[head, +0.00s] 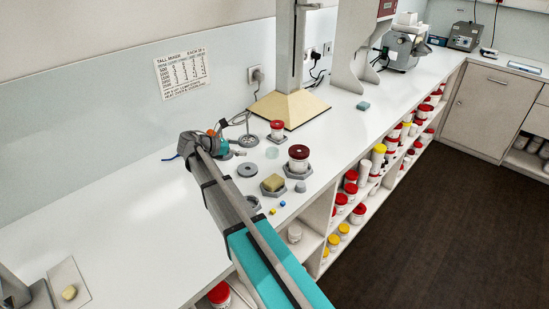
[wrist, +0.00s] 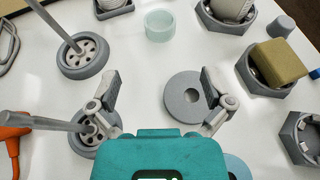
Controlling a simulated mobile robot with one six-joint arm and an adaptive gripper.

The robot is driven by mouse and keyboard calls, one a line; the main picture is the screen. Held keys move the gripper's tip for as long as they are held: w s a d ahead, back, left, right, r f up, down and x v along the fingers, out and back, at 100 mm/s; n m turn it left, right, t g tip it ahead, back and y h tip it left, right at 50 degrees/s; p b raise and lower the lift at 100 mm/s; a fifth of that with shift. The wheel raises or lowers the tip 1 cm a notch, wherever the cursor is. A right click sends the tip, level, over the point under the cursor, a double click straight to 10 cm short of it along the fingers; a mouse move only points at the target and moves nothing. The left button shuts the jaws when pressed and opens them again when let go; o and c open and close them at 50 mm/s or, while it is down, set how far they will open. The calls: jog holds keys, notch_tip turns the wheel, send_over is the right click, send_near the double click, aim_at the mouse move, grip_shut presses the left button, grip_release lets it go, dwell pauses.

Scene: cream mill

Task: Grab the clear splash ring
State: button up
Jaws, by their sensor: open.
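The clear splash ring (wrist: 160,25) is a short, pale green, see-through ring standing on the white counter, at the top middle of the wrist view. In the head view it shows as a small pale ring (head: 271,153) among the jars. My gripper (wrist: 160,80) is open and empty, its two fingers spread wide. The ring is beyond the fingertips and apart from them. In the head view my gripper (head: 215,144) is over the counter, left of the ring, its fingers hard to make out.
A grey disc (wrist: 182,112) lies near my right finger. Stands with round wheel-like bases (wrist: 72,70) are at the left. Hexagonal holders, one with a yellow-brown sponge (wrist: 281,60), stand at the right. A red-lidded jar (head: 298,152) is right of the ring. The counter's left part is mostly clear.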

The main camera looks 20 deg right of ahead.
jog(key=shift+w+f, duration=0.15)
jog(key=shift+f, duration=0.35)
jog(key=shift+d, duration=0.1)
jog(key=shift+d, duration=0.1)
jog(key=b+x, duration=0.3)
jog(key=x, duration=0.4)
jog(key=shift+d+f+b, duration=0.2)
jog(key=shift+d+b, duration=0.1)
jog(key=shift+d, duration=0.4)
